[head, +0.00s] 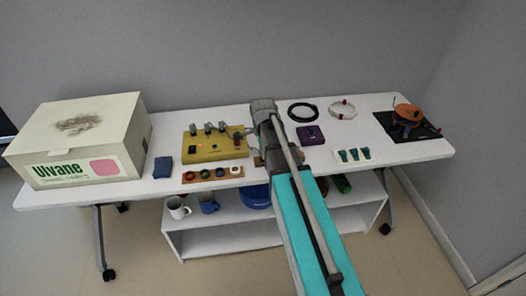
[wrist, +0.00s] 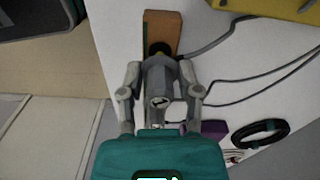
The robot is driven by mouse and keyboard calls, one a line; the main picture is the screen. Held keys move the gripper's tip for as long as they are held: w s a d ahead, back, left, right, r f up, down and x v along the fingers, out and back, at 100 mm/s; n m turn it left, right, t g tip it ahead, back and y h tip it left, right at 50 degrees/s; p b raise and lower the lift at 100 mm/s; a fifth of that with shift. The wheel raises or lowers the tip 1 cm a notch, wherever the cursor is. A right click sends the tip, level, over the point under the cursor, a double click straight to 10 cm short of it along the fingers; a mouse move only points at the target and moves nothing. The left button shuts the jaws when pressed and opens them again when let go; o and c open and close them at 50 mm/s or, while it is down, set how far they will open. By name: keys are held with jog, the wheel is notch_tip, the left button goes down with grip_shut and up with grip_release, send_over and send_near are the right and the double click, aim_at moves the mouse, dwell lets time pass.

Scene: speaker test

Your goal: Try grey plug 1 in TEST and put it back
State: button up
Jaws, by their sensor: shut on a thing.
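My gripper (wrist: 160,58) is shut in the wrist view on a small dark plug (wrist: 160,48), mostly hidden between the fingertips. A grey cable (wrist: 215,44) runs up and right from beside it. The held plug is at a brown block (wrist: 162,22); whether it is seated there I cannot tell. In the head view the brown block (head: 257,160) is largely hidden by my arm. A yellow box (head: 213,144) with several grey plugs (head: 208,128) on top stands left of my arm. Its labels are too small to read.
A large white box (head: 80,140) fills the table's left end, beside a blue block (head: 162,167). A board with coloured rings (head: 212,174) lies in front. Right are a purple box (head: 310,135), a black cable coil (head: 302,112), teal pieces (head: 354,155) and an orange device (head: 408,112).

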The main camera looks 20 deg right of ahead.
jog(key=shift+f+b, duration=0.55)
jog(key=shift+f, duration=0.05)
dwell(0.3)
jog(key=o, duration=1.1)
jog(key=shift+r, duration=0.15)
jog(key=shift+r+p, duration=3.65)
jog(key=shift+p, duration=0.15)
jog(key=shift+s+a+r+n, duration=0.1)
jog(key=shift+s+a+n, duration=0.2)
jog(key=shift+s+n, duration=0.2)
jog(key=s+a+r+n+p, duration=0.2)
jog(key=s+a+n, duration=0.1)
jog(key=s+n, duration=0.3)
jog(key=s+a+r+n+p, duration=0.2)
jog(key=s+a+n, duration=0.2)
jog(key=s+n, duration=0.3)
jog(key=shift+s+a+n, duration=0.2)
jog(key=shift+s+n, duration=0.05)
jog(key=shift+n, duration=1.95)
